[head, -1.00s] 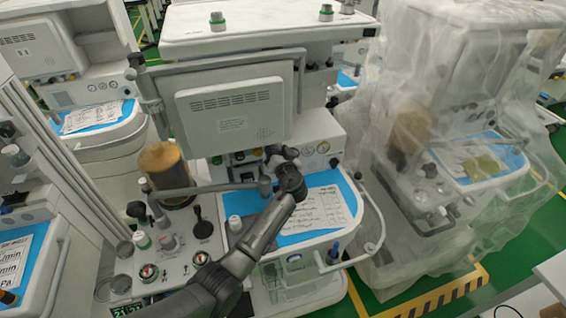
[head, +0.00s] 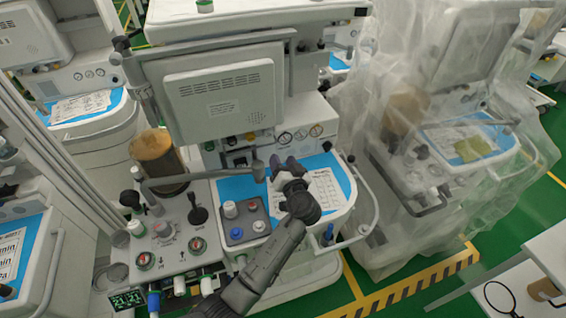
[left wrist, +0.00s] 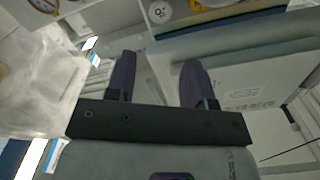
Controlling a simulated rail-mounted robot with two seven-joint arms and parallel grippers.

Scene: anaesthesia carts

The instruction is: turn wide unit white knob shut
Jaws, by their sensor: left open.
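The wide unit (head: 262,18) stands in the middle of the head view. On its blue worktop (head: 236,186) a small dark grey box carries a larger white knob (head: 230,209), a smaller white knob (head: 259,226), a red knob (head: 252,204) and a blue knob (head: 236,233). I cannot tell which white knob is meant, nor how far either is turned. My left gripper (head: 287,163) is open and empty above the worktop, behind and right of the knobs, touching neither. My right gripper is not in view.
A grey monitor (head: 222,100) hangs over the worktop's back. A grey bar arm crosses between the brown canister (head: 158,160) and the gripper. A printed sheet (head: 325,190) lies under and beside the gripper. A plastic-draped cart (head: 440,130) stands at right.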

